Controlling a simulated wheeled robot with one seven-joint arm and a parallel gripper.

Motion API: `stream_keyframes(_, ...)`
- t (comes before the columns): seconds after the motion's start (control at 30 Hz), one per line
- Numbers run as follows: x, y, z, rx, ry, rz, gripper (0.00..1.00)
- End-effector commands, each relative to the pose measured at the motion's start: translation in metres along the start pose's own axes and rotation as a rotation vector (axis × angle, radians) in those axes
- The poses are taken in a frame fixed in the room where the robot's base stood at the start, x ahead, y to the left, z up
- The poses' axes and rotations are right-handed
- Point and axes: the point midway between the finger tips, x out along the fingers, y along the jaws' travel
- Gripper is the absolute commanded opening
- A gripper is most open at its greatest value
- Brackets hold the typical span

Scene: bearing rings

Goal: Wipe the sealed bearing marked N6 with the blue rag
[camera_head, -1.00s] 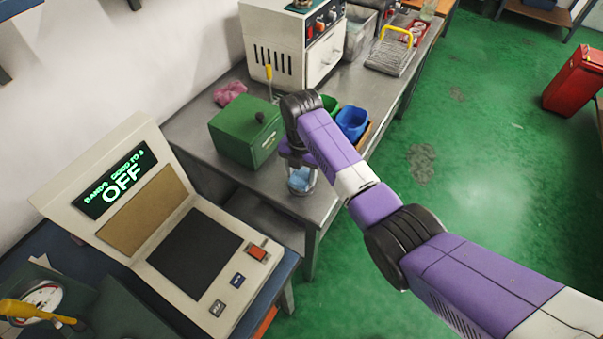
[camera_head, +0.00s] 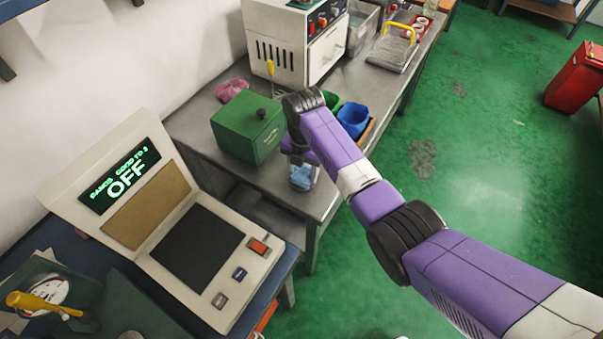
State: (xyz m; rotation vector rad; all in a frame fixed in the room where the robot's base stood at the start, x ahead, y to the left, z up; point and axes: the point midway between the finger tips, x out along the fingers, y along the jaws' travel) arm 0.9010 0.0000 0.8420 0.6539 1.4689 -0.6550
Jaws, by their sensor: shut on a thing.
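My gripper (camera_head: 301,171) points down over the near right corner of the steel bench (camera_head: 268,181). It is shut on a light blue rag (camera_head: 302,178), which hangs bunched between the fingers at or just above the bench top. I cannot tell whether the rag touches the bench. My wrist hides part of the bench behind the rag. I cannot make out a bearing marked N6. Small ring-like shapes (camera_head: 407,33) lie in a red tray at the far end of the bench, too small to read.
A green box (camera_head: 248,127) with a dark knob stands left of my gripper. A pink rag (camera_head: 232,89) lies behind it. Blue (camera_head: 353,119) and green bins stand right of my wrist.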

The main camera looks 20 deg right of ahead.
Motion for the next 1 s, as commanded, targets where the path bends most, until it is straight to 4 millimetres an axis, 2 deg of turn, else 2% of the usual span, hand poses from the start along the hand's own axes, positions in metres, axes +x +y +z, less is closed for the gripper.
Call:
stream_keyframes(0.47,0.002,-0.002,0.018,-0.001,0.001,-0.001,0.19)
stream_keyframes(1.0,0.001,0.003,-0.003,-0.002,0.003,-0.003,0.19)
